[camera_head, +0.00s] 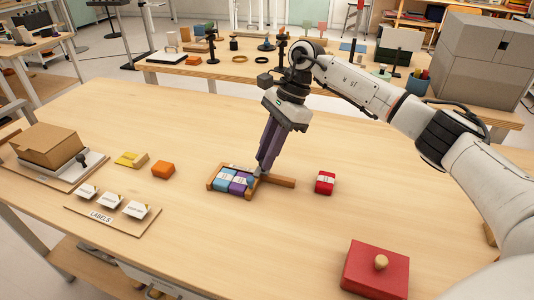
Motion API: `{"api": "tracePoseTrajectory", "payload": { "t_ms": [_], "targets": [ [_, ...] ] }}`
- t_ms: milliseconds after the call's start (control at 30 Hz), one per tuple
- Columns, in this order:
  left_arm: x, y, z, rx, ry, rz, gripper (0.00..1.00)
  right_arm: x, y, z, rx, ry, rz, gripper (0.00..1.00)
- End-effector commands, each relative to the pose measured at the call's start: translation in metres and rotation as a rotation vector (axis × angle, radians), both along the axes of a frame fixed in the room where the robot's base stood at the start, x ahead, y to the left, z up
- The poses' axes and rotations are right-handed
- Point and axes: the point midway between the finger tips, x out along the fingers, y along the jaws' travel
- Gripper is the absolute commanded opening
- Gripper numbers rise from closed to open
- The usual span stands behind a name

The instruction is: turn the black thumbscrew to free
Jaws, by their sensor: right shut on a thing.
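My left gripper is not in view.
A red block (325,182) stands just right of the bar. A red knobbed box (375,270) is at front right. The front middle is clear.

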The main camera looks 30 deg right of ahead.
Motion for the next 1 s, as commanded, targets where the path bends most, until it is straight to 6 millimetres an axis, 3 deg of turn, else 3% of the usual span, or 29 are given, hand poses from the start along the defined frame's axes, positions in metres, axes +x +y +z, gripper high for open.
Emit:
{"api": "tracePoseTrajectory", "payload": {
  "t_ms": [400,433,533,833,1000],
  "targets": [
    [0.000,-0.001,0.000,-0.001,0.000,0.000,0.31,0.001,0.000,0.001,0.000,-0.004,0.006,0.00],
    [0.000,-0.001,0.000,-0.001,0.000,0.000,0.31,0.001,0.000,0.001,0.000,-0.004,0.006,0.23],
    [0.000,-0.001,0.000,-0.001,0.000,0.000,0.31,0.000,0.000,0.001,0.000,-0.003,0.006,0.36],
    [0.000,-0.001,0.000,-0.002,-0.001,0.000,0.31,0.000,-0.001,0.002,-0.001,-0.002,0.006,0.36],
    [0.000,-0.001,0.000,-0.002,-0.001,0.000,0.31,0.001,-0.009,0.021,-0.001,-0.005,0.004,0.36]
  ]
}}
